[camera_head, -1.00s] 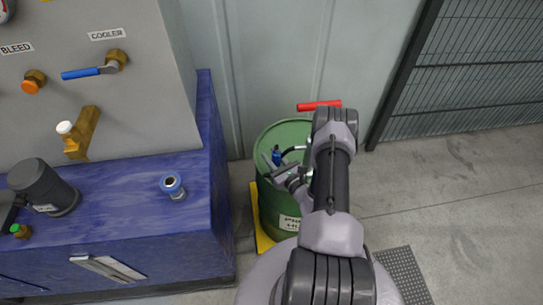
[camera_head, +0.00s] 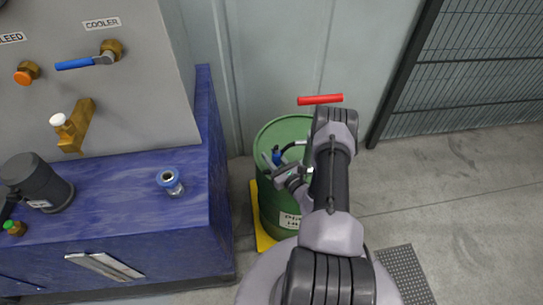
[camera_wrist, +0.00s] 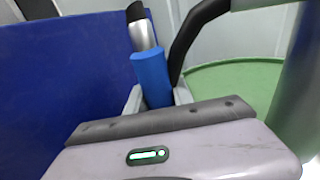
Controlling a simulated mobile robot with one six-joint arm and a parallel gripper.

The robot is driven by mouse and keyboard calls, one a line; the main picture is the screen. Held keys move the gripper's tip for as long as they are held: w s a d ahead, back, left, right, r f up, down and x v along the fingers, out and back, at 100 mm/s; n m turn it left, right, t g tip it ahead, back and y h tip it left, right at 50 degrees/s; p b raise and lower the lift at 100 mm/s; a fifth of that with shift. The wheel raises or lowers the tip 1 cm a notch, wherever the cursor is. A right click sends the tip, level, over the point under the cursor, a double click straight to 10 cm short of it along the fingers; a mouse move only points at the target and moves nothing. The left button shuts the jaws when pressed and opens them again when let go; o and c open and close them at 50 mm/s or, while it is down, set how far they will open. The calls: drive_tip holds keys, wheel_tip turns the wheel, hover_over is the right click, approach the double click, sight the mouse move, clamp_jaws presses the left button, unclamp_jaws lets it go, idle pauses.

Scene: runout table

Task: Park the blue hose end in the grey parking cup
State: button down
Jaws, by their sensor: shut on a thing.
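My gripper (camera_head: 283,170) is shut on the blue hose end (camera_head: 277,157) and holds it over the green drum, right of the blue bench. In the wrist view the blue sleeve (camera_wrist: 151,78) stands between the two fingers, with a silver part and a black tip above it. A black hose (camera_head: 295,145) curves away from it. A dark grey cup-like vessel (camera_head: 37,183) with a white label stands at the bench's left; I cannot tell whether it is the parking cup. A short metal fitting with a blue ring (camera_head: 170,182) stands on the bench.
The blue bench (camera_head: 130,190) has a raised right side wall (camera_head: 209,120) between the bench top and my gripper. The green drum (camera_head: 283,130) stands on a yellow base. The panel carries a blue lever (camera_head: 78,64) and a brass tap (camera_head: 75,125). A red bar (camera_head: 320,99) lies behind the drum.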

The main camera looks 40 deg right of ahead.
drive_tip(key=shift+f+b, duration=0.75)
drive_tip(key=shift+f, duration=0.15)
drive_tip(key=c, duration=1)
unclamp_jaws()
drive_tip(key=shift+c, duration=0.2)
drive_tip(key=shift+s, duration=0.1)
drive_tip(key=s+a+p, duration=0.2)
drive_tip(key=s+p, duration=0.2)
drive_tip(key=s, duration=1.3)
drive_tip(key=shift+a+r+p, duration=0.15)
drive_tip(key=shift+r+p, duration=0.2)
drive_tip(key=shift+r, duration=0.1)
